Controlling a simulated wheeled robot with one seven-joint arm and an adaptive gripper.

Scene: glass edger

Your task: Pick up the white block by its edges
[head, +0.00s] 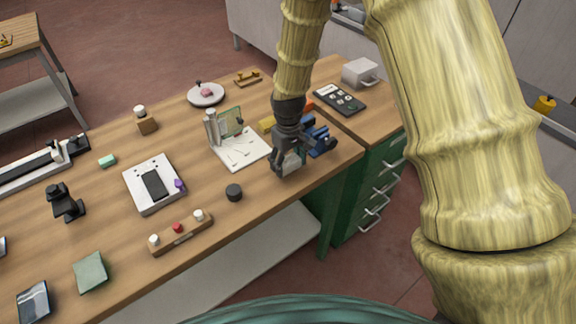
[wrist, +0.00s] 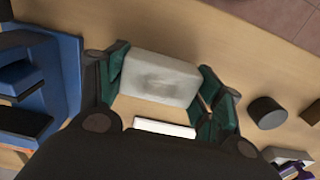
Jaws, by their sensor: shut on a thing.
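The white block (wrist: 160,80) is a pale, slightly mottled rectangular piece. In the wrist view it lies between the green-padded fingers of my gripper (wrist: 163,85), with one finger against each short end. My gripper is shut on it by these opposite edges. I cannot tell whether the block touches the table.
A blue fixture (head: 318,138) stands close on the right of my gripper. A white plate with a post (head: 238,152) is to the left. A black cylinder (head: 234,192) stands at the front left. A dark keypad (head: 340,99) lies behind. Bare wood lies between them.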

